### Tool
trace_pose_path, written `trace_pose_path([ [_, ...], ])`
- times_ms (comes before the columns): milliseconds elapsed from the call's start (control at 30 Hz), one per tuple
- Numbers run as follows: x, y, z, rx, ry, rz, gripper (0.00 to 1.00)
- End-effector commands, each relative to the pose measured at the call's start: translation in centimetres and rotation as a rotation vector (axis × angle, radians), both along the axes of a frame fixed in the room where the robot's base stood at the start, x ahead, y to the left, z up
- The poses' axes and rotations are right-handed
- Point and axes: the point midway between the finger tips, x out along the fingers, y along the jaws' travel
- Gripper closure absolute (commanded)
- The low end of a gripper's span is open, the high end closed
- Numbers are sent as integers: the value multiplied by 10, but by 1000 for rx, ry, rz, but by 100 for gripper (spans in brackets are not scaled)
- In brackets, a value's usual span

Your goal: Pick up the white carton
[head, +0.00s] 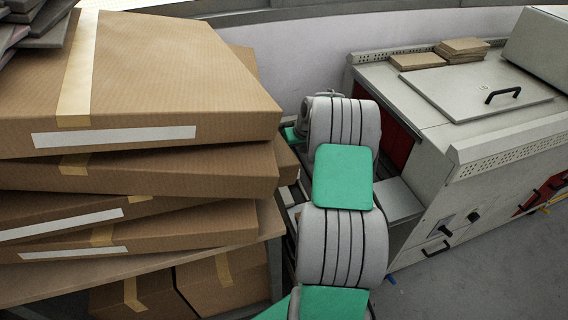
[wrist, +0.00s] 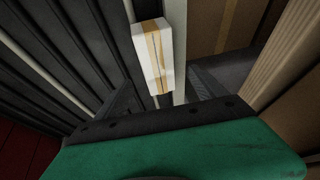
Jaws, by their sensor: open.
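The white carton (wrist: 153,55) shows in the upper middle of the wrist view. It is a small white box with a tan-orange stripe along it, and it looks tilted in the picture. My gripper (wrist: 163,80) is open, with its dark fingers at the left and right of the carton's lower end in the wrist view. I cannot tell how far the carton is beyond the fingertips; no grip on it shows. In the head view my white and green arm reaches away from me, and I cannot make out the gripper or the carton there.
Large brown boxes (head: 140,80) are stacked on a table (head: 40,287) at the left, close to my arm. A grey machine (head: 470,115) stands at the right, with brown pieces (head: 462,47) on top. Grey floor (head: 480,275) is clear at the lower right.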

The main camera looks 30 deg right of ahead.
Motion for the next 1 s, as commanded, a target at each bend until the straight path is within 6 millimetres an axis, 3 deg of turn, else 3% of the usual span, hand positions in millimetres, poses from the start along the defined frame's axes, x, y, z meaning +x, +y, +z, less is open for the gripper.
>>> trace_pose_path([
  [300,17,2,-45,0,0,-2,19],
  [533,19,3,-49,-1,-1,-1,19],
  [1000,19,4,-49,-1,0,1,57],
])
